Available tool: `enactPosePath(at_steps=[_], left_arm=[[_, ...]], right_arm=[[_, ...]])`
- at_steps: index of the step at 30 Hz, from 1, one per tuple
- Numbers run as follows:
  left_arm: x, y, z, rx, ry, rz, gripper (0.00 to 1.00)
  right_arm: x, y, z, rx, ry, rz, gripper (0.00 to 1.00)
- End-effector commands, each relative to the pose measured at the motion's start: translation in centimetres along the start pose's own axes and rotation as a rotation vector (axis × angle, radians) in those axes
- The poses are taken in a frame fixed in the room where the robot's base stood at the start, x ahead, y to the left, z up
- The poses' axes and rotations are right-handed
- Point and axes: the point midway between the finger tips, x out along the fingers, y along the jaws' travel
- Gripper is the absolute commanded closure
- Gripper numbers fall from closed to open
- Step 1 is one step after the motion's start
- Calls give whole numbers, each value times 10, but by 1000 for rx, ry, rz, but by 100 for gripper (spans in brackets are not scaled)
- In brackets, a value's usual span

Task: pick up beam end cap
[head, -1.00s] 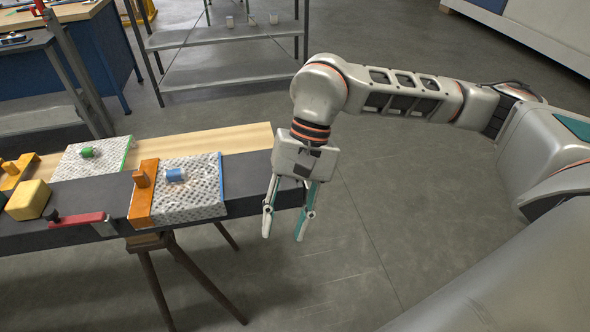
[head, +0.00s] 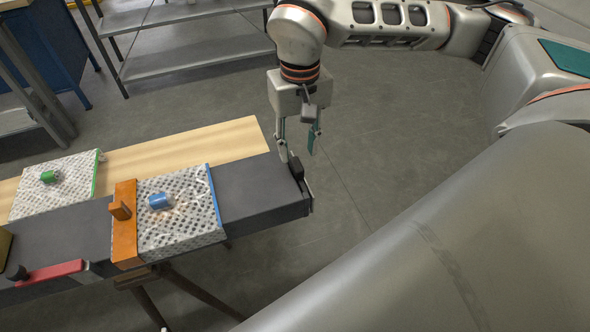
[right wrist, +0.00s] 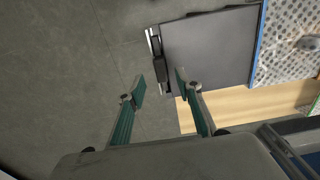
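The beam end cap (head: 296,167) is a dark piece with a raised black block and a thin metal edge, at the right end of the dark grey beam (head: 262,191). In the right wrist view the end cap (right wrist: 158,66) sits across the beam's end, just beyond the fingertips. My right gripper (head: 299,150) is open and empty, pointing down by the cap. In the right wrist view the gripper (right wrist: 160,83) has its fingers apart, with the cap's block roughly ahead of the gap. Whether a finger touches the cap cannot be told. My left gripper is not in view.
A clear-wrapped board with a blue cylinder (head: 160,201) and an orange clamp (head: 123,222) lie on the beam. A red-handled tool (head: 52,272) is at left. A wooden plank (head: 190,146) runs behind. Floor right of the beam is clear.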

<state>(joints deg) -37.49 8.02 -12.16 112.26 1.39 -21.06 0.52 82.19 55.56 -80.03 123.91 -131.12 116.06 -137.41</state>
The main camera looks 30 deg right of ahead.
Motion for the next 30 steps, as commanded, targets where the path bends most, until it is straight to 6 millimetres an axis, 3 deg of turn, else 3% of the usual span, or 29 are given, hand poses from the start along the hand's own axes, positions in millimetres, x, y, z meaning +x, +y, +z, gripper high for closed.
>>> enactPosePath(at_steps=[10,20,24,25,30], left_arm=[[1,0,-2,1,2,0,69],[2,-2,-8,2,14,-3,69],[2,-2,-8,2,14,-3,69],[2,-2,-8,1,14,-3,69],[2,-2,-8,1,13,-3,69]], right_arm=[[44,0,-1,1,-4,0,65],[51,0,-2,1,0,-1,65],[51,0,-2,1,0,-1,96],[51,0,-2,1,0,-1,100],[51,0,-2,1,0,-1,100]])
